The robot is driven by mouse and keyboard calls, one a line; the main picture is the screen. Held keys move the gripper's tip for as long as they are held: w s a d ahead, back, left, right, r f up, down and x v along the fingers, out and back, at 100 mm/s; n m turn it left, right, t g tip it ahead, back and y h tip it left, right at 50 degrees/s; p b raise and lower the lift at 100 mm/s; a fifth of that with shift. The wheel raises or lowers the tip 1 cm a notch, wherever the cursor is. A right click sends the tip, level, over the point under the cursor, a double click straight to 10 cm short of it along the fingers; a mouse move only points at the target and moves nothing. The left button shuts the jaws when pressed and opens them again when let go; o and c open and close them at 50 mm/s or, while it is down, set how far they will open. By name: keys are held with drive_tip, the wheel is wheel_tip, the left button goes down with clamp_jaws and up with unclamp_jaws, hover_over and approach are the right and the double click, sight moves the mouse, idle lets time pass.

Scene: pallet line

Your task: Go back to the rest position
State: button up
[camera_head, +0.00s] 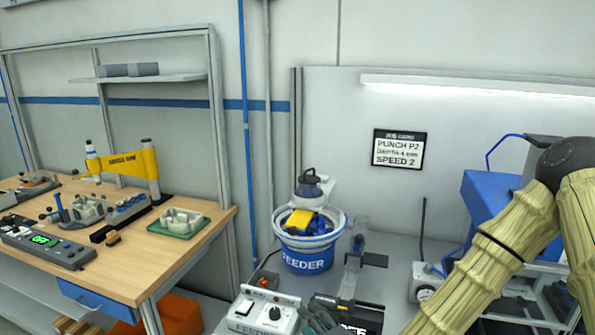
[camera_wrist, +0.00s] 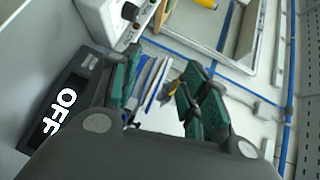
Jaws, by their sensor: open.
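My gripper (camera_wrist: 160,88) shows in the wrist view with its green-padded fingers apart and nothing between them. In the head view only a part of my gripper (camera_head: 318,322) shows at the bottom edge, close to the feeder control box (camera_head: 262,312). My arm comes in from the right of the head view. In the wrist view a dark display box reading OFF (camera_wrist: 62,110) lies to the left of the fingers. The control box (camera_wrist: 112,18) is above them.
A blue and white feeder bowl (camera_head: 305,252) holds blue parts and a yellow piece. A wooden workbench (camera_head: 150,262) with a yellow arm fixture (camera_head: 125,162) and a green tray (camera_head: 182,224) stands left. A blue machine (camera_head: 485,205) is behind my arm. A sign (camera_head: 399,148) hangs on the wall.

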drive_tip(key=s+d+f+n+g+h, duration=0.2)
drive_tip(key=s+d+f+n+g, duration=0.15)
drive_tip(key=s+f, duration=0.55)
drive_tip(key=s+d+f+n+g+h, duration=0.15)
drive_tip(key=s+f+g, duration=0.35)
drive_tip(key=f, duration=0.8)
drive_tip(key=s+d+f+n+g+h, duration=0.2)
drive_tip(key=s+d+f, duration=0.3)
drive_tip(key=s, duration=0.5)
drive_tip(key=s+d+f+n+g+h, duration=0.2)
drive_tip(key=s+d+f, duration=0.3)
drive_tip(key=s+d, duration=0.3)
drive_tip(key=shift+s+d+f+n+g, duration=0.15)
drive_tip(key=shift+s+d+n+g, duration=0.25)
drive_tip(key=shift+s+n+g, duration=0.55)
drive_tip(key=shift+s+t, duration=0.1)
drive_tip(key=shift+t, duration=0.2)
